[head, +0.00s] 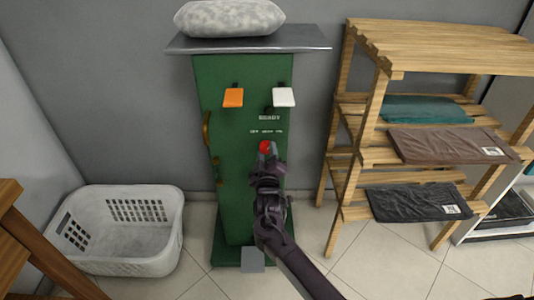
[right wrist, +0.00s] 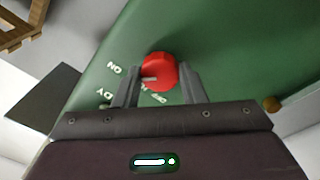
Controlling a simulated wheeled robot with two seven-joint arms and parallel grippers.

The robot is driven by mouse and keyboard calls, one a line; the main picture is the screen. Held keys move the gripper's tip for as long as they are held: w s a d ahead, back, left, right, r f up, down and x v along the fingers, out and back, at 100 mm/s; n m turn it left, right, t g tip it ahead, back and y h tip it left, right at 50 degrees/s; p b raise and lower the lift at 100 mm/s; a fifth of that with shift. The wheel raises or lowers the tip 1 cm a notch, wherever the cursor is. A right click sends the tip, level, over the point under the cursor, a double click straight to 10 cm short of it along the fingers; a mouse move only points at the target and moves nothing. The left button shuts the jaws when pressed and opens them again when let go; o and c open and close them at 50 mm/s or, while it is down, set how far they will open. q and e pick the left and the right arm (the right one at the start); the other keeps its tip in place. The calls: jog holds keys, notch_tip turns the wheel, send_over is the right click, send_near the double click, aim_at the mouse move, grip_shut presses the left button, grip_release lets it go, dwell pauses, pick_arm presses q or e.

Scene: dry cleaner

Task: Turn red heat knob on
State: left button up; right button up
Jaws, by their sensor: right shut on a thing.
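The red heat knob (head: 265,146) sits on the front of the green cabinet (head: 236,190), below a row of white lettering. In the right wrist view the red knob (right wrist: 159,72) shows a pale pointer mark on its face, with white lettering around it. My right gripper (head: 267,152) reaches the knob from below. Its two fingers (right wrist: 160,85) stand on either side of the knob and are shut on it. The fingers hide part of the knob in the head view. My left gripper is not in view.
An orange tab (head: 233,97) and a white tab (head: 284,97) stick out above the knob. A grey top (head: 190,43) carries a pale padded bundle (head: 229,17). A white basket (head: 118,262) stands left; a wooden shelf (head: 371,100) with folded cloths stands right.

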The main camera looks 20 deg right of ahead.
dwell(0.5)
jog(key=o, duration=1)
jog(key=shift+s+a+f, duration=0.1)
jog(key=shift+s+a, duration=0.05)
jog(key=shift+s, duration=0.35)
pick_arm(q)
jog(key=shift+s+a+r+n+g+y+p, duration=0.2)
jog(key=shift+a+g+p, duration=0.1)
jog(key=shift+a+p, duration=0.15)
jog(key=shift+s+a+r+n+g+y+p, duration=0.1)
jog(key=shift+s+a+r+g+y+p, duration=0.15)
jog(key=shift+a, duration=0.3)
pick_arm(e)
jog(key=v, duration=0.6)
jog(key=shift+s, duration=0.35)
